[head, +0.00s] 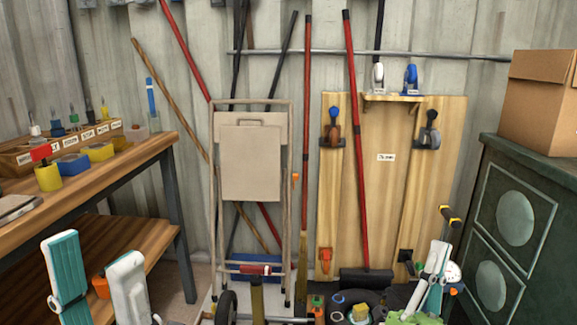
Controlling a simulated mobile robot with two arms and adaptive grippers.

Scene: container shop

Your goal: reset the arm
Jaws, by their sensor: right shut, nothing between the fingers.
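My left gripper (92,250) is at the bottom left, in front of the wooden workbench (120,165). Its two teal and white fingers stand upright and well apart, with nothing seen between them. My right gripper (438,250) is at the bottom right, in front of the floor clutter and left of the green cabinet. Its fingers are together and hold nothing. Most of both arms is outside the view.
A folding hand cart (250,160) and long-handled tools lean on the metal wall. A wooden tool board (385,190) stands behind the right gripper. A green cabinet (520,225) bears a cardboard box (540,105). Clutter covers the floor at bottom centre.

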